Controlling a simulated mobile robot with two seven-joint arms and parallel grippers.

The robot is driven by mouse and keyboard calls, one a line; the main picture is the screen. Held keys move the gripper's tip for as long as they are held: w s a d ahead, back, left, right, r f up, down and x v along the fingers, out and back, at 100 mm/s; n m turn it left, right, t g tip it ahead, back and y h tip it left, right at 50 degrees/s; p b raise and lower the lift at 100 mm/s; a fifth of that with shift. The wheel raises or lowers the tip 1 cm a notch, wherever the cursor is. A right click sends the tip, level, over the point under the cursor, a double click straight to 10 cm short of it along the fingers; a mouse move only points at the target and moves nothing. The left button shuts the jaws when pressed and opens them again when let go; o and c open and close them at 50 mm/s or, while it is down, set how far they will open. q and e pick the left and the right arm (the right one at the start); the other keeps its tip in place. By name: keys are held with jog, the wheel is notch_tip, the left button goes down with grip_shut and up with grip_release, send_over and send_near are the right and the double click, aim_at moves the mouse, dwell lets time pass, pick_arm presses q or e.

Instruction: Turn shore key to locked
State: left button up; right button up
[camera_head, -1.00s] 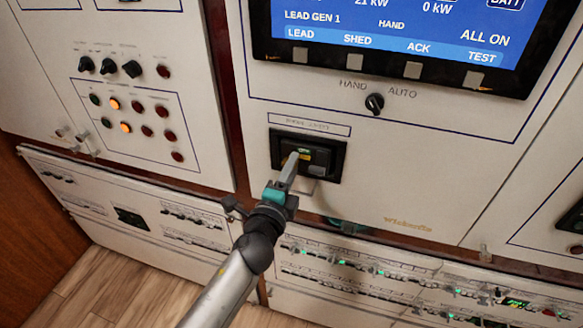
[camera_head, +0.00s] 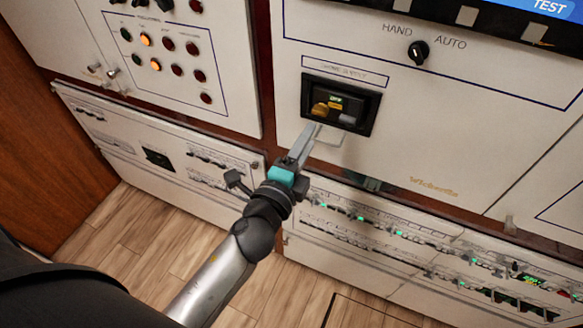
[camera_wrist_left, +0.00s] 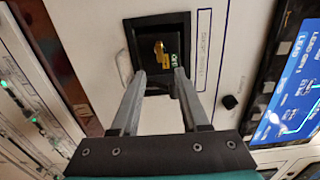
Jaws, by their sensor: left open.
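The shore key unit is a black recessed frame (camera_head: 310,100) in the white panel. Inside it sit a yellow key (camera_head: 321,109) and a small display with lit green text (camera_head: 336,101). The key also shows in the left wrist view (camera_wrist_left: 160,51), beyond my fingers. My left gripper (camera_head: 311,128) is just below and in front of the frame. In the left wrist view its two fingers (camera_wrist_left: 160,75) are apart with nothing between them; the key lies ahead of the gap. I cannot tell the exact distance to the key. My right gripper is not in view.
A black HAND/AUTO knob (camera_head: 418,51) is above right of the frame. A blue screen (camera_head: 545,8) is at the top right. Breaker rows (camera_head: 400,238) run below. Buttons and lamps (camera_head: 165,55) are at the left. Wood floor (camera_head: 135,235) is open in front.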

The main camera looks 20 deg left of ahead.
pick_arm(q)
jog(key=s+b, duration=0.1)
jog(key=s, duration=0.6)
jog(key=shift+a+b, duration=0.15)
jog(key=shift+b, duration=0.2)
jog(key=s+f+n+g+b, duration=0.2)
jog(key=s+f+n+g, duration=0.1)
jog(key=f, duration=1)
jog(key=s+f+n+g+b, duration=0.2)
jog(key=f+g, duration=0.1)
jog(key=f, duration=1)
jog(key=s+f+n+g+b, duration=0.2)
jog(key=s+f+n+g, duration=0.1)
jog(key=f, duration=1.1)
jog(key=s+a+f+n+g+b, duration=0.2)
jog(key=s+f+n+g, duration=0.2)
jog(key=s+f, duration=0.6)
jog(key=s+a+f+n+g+b, duration=0.2)
jog(key=s+f+n+g+b, duration=0.1)
jog(key=s+f, duration=0.7)
jog(key=s+n+g, duration=0.1)
jog(key=s, duration=0.3)
jog(key=shift+a+f+y, duration=0.3)
